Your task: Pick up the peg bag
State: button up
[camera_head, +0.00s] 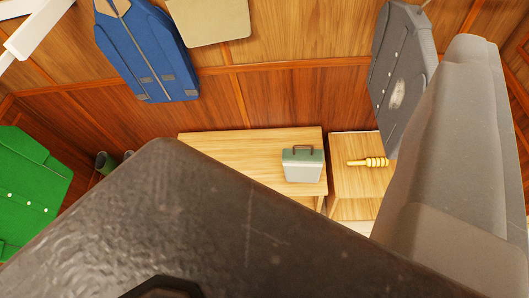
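I cannot surely pick out the peg bag. A beige, flat, round-cornered thing (210,22) hangs on the wood wall at the top and is cut off by the picture's top edge; I cannot tell whether it is the bag. No gripper fingers show clearly. A dark shape at the bottom edge is too cut off to tell what it is.
A large dark surface (230,225) fills the foreground. A grey padded seat (450,160) blocks the right. A blue jacket (147,50), grey coat (400,75) and green coat (32,185) show. A grey-green case (303,166) and honey dipper (370,162) rest on wooden tables.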

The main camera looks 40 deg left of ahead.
aim_at(299, 164)
jog(key=u, duration=0.95)
jog(key=i, duration=1.05)
jog(key=z, duration=0.05)
